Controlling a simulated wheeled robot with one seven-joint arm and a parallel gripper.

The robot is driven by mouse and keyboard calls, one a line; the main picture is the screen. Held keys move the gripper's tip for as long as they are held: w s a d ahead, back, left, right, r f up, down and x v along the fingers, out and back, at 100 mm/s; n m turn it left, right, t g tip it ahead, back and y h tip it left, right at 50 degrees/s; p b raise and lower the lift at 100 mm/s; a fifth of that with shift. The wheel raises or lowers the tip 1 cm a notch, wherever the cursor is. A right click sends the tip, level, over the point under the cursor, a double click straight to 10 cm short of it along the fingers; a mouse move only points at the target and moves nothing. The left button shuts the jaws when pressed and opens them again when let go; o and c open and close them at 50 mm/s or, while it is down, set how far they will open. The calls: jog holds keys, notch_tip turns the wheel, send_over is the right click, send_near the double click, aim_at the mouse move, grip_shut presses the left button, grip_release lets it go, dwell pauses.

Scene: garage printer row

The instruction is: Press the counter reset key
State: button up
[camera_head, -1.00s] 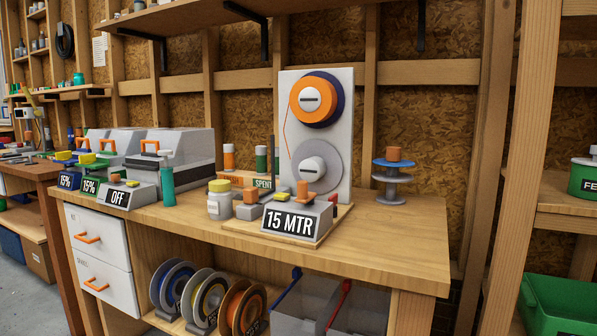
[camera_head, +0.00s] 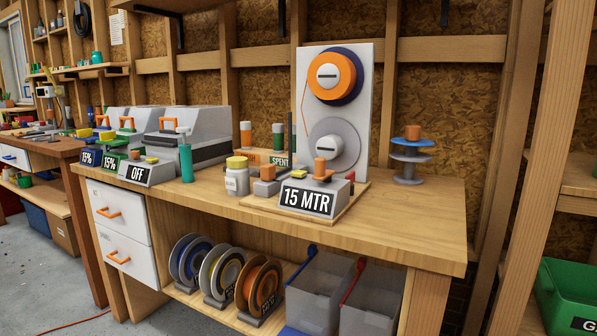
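A grey counter box (camera_head: 311,194) with a sign reading "15 MTR" sits on a thin wooden base at the front middle of the workbench. An orange knob or post (camera_head: 320,168) stands on its top. A small red piece (camera_head: 350,177) shows at its right end. I cannot tell which of these parts is the reset key. Behind it stands a white panel (camera_head: 376,120) with an orange spool above and a grey spool below. My gripper is not in view.
A blue tiered stand (camera_head: 411,155) is at the right. A wooden post (camera_head: 548,150) rises beyond the bench's right end.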

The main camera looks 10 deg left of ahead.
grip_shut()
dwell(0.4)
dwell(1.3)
